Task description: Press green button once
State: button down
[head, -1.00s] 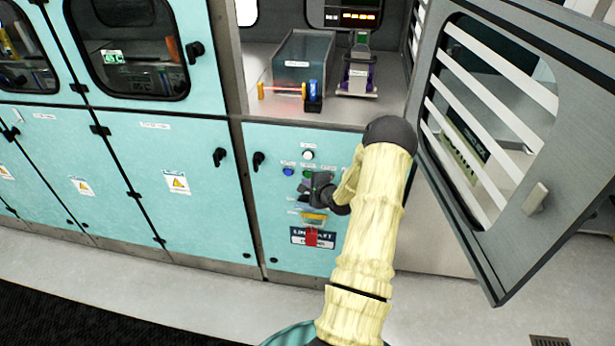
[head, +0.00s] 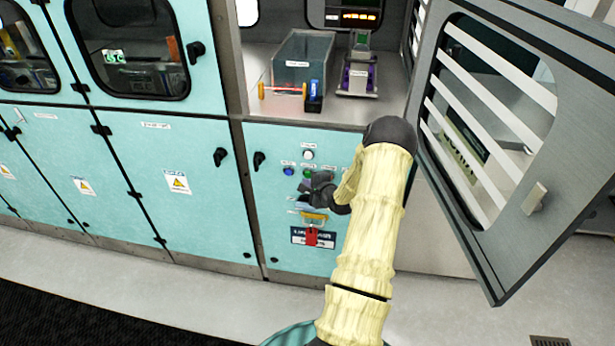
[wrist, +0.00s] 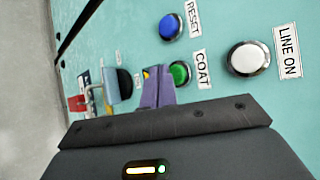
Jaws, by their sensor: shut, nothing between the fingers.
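The green button (wrist: 180,72) has a metal ring and a label reading COAT on the teal panel. It also shows small in the head view (head: 307,173), just above my gripper. My gripper (wrist: 157,70) is shut and empty, its purple fingers together. In the wrist view the fingertips lie just left of the green button, covering part of its left edge. I cannot tell whether they touch the button or the panel. In the head view my gripper (head: 306,187) is in front of the panel and hides some of it.
A blue RESET button (wrist: 170,27) and a white LINE ON button (wrist: 247,59) sit close to the green one. An open slatted door (head: 500,150) stands right of my arm.

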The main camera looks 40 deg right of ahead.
jog(key=shift+w+d, duration=0.15)
jog(key=shift+d, duration=0.25)
jog(key=shift+w+d+r, duration=0.1)
jog(key=shift+w+d, duration=0.25)
dwell(0.8)
jog(key=shift+a, duration=0.1)
jog(key=shift+s+a, duration=0.5)
jog(key=shift+a, duration=0.1)
dwell(0.3)
jog(key=shift+s+a+p, duration=0.75)
jog(key=shift+s+a, duration=0.9)
jog(key=shift+a, duration=0.25)
